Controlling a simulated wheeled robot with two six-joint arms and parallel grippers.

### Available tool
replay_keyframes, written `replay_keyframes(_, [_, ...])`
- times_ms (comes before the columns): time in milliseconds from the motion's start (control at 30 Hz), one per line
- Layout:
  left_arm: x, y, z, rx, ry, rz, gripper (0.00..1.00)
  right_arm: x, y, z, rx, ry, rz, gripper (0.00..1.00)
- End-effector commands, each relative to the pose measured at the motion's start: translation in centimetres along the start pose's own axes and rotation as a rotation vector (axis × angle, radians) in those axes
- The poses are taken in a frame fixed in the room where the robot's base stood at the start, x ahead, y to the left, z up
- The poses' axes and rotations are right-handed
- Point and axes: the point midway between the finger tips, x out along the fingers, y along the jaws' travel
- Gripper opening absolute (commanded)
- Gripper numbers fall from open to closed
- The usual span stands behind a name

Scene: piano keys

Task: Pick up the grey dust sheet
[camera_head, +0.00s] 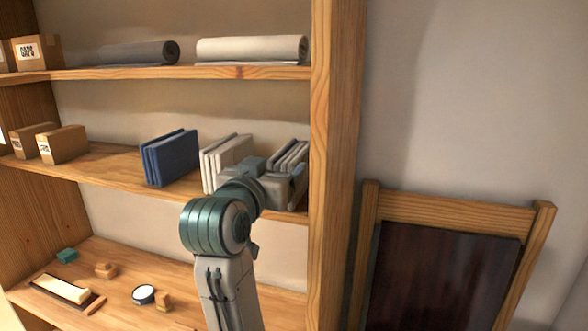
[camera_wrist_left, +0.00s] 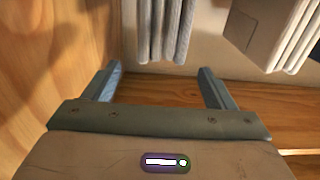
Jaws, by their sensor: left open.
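A folded grey dust sheet (camera_head: 290,153) stands at the right end of the middle shelf, beside the wooden upright. My left gripper (camera_head: 286,181) is at that end of the shelf and hides the sheet's lower part. In the left wrist view the grey sheet (camera_wrist_left: 166,28) hangs into the picture from the top, in line with the gap between the open fingers of the gripper (camera_wrist_left: 159,70). The fingers look empty, and I cannot tell whether they touch the sheet. My right gripper is not in view.
A cream folded stack (camera_head: 226,160) stands just left, also in the left wrist view (camera_wrist_left: 272,32). A blue stack (camera_head: 170,157) is further left. The upright (camera_head: 336,150) is close on the right. Rolls (camera_head: 252,49) lie above; small items (camera_head: 143,294) lie below.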

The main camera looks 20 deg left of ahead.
Motion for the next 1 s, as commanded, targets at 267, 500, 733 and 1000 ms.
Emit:
replay_keyframes(267, [3.3, 0.0, 0.0, 0.0, -0.003, -0.001, 0.78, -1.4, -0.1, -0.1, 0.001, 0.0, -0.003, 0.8])
replay_keyframes(500, [5.7, 0.0, -0.2, 0.001, -0.007, -0.001, 0.78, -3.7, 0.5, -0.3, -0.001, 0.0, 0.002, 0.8])
replay_keyframes(733, [8.3, 0.1, 0.1, 0.0, -0.004, 0.0, 0.78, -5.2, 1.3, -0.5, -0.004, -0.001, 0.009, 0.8])
replay_keyframes(1000, [8.6, 0.1, 0.4, -0.001, -0.002, -0.001, 0.78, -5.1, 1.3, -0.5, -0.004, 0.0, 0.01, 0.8])
